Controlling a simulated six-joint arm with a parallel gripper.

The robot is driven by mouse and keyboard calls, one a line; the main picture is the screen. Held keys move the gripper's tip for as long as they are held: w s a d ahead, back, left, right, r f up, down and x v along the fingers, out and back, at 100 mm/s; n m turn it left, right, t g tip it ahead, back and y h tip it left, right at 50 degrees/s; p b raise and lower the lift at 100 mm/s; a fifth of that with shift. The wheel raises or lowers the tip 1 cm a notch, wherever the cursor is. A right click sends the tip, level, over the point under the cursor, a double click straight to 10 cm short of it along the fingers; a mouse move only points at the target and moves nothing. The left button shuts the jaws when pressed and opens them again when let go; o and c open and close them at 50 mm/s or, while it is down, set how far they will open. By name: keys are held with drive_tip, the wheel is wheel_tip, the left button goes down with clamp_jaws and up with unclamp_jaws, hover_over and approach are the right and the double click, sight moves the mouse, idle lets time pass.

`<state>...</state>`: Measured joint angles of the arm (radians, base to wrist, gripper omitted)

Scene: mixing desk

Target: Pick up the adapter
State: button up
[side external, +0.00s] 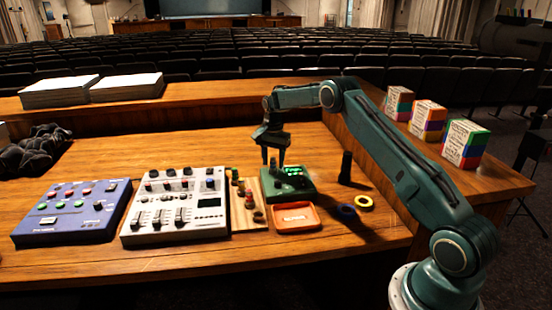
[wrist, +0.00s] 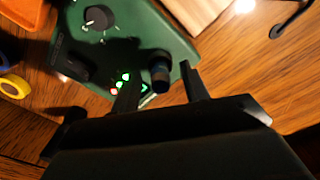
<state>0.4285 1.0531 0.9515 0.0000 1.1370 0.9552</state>
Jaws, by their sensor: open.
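A short dark cylinder (wrist: 160,70), which looks like the adapter, stands on the green box (wrist: 130,30) with lit red and green lights. In the wrist view it lies between the two fingers of my gripper (wrist: 158,88), apart from them as far as I can tell. In the side view my gripper (side external: 273,158) points down over the back left of the green box (side external: 295,192). Its jaws are open and hold nothing. The cylinder is too small there to make out clearly.
An orange tray (side external: 296,228) sits before the box. A wooden strip (side external: 246,218) with several small parts and a grey mixer (side external: 150,235) stand left. A black cylinder (side external: 346,167), blue ring (side external: 346,211) and yellow ring (side external: 364,202) are right. The desk behind the box is clear.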

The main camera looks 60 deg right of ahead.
sight(273, 158)
clamp_jaws()
drive_tip(key=shift+r, duration=0.2)
wheel_tip(273, 158, up, 20)
drive_tip(key=shift+f, duration=0.2)
idle(0.6)
idle(0.6)
